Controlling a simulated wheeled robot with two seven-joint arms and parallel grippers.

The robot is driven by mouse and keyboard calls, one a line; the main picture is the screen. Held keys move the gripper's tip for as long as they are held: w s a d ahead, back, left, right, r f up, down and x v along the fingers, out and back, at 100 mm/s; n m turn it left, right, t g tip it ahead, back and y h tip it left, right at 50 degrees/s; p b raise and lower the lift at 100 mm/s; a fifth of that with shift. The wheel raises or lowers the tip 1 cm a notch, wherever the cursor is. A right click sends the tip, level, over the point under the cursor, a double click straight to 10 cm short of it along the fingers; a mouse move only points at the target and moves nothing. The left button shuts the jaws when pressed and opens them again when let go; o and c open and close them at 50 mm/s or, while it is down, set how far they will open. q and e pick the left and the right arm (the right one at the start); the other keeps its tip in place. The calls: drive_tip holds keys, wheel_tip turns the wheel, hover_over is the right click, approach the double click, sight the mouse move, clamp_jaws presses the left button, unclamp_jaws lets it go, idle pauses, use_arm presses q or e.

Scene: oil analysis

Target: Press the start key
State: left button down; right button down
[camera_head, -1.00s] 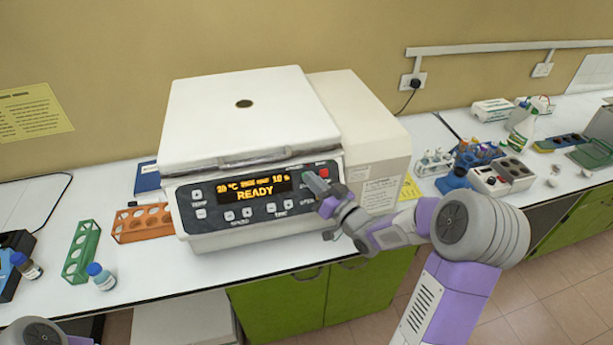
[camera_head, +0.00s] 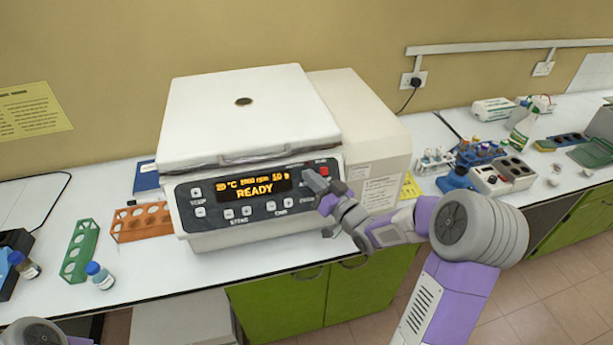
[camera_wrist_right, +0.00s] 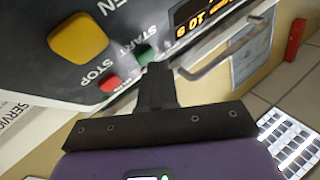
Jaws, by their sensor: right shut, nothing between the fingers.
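The white centrifuge (camera_head: 250,120) stands on the bench with its lid down. Its display (camera_head: 240,190) reads READY. In the right wrist view the green START key (camera_wrist_right: 146,53) lies on the dark panel near my fingertips, with the red STOP key (camera_wrist_right: 110,84) beside it. My right gripper (camera_head: 310,177) is shut and empty, at the right end of the panel. Its fingertips (camera_wrist_right: 158,70) appear just short of the START key; I cannot tell whether they touch. In the head view the gripper hides the START key. My left gripper is out of view.
A yellow key (camera_wrist_right: 78,38) lies beyond START and STOP. An orange rack (camera_head: 128,232), a green rack (camera_head: 72,262) and a blue-capped bottle (camera_head: 100,277) stand left of the centrifuge. Several lab items stand at right.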

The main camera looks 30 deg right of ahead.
drive_tip(key=shift+w+f+b, duration=0.25)
drive_tip(key=shift+w+b, duration=0.05)
drive_tip(key=shift+b, duration=0.05)
idle(0.7)
drive_tip(key=shift+s+r, duration=0.15)
idle(0.3)
drive_tip(key=shift+s+a+r, duration=0.1)
drive_tip(key=shift+s+r, duration=0.25)
drive_tip(key=shift+s, duration=0.15)
drive_tip(key=s+r, duration=0.1)
drive_tip(key=s+p, duration=0.1)
drive_tip(key=s+a+r, duration=0.1)
drive_tip(key=s, duration=0.1)
drive_tip(key=shift+r, duration=0.35)
idle(0.8)
